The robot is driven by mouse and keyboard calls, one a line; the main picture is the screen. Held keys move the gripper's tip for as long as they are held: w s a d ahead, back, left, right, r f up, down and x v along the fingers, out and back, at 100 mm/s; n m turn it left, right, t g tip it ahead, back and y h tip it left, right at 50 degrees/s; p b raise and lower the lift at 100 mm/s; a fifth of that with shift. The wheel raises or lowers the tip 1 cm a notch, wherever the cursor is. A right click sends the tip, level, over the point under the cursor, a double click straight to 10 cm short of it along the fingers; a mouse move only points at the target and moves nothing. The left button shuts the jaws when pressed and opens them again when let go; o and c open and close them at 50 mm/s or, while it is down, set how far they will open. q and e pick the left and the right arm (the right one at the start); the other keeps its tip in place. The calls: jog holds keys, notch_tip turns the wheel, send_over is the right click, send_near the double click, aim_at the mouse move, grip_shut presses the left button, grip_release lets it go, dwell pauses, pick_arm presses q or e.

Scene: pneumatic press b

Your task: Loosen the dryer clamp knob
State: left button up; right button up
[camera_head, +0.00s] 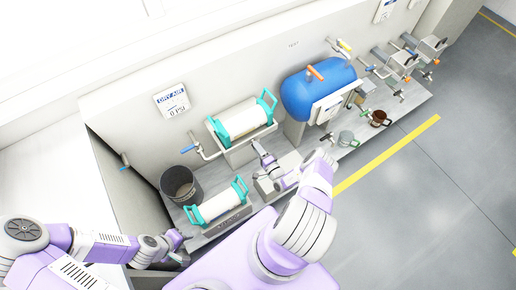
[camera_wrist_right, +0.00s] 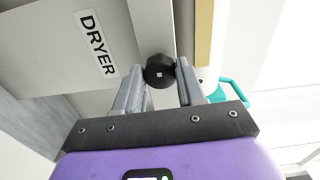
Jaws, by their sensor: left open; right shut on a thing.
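The dryer clamp knob (camera_wrist_right: 159,73) is a round black knob with a small pale square in its middle. It sits between the two fingertips of my right gripper (camera_wrist_right: 160,82) in the right wrist view, and the gripper is shut on it. A white label reading DRYER (camera_wrist_right: 97,43) is on the grey housing (camera_wrist_right: 60,50) beside the knob. In the head view my right gripper (camera_head: 258,148) is at the bench beside the teal-handled white cylinder; the knob cannot be made out there. My left gripper (camera_head: 178,240) is open and low near the bench's front left end.
A teal-handled white cylinder (camera_head: 240,119) lies in a wall holder, and another (camera_head: 215,205) lies on the bench. A dark bin (camera_head: 181,186) stands at left. A blue tank (camera_head: 318,88), mugs (camera_head: 380,118) and valves are to the right. The floor past the yellow line (camera_head: 390,155) is clear.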

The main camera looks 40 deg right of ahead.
jog(key=shift+d, duration=0.1)
jog(key=shift+w+r, duration=0.1)
dwell(0.3)
jog(key=o, duration=1.1)
jog(key=shift+c, duration=0.2)
jog(key=s+a+p, duration=0.1)
jog(key=s, duration=0.6)
jog(key=shift+s+p, duration=0.3)
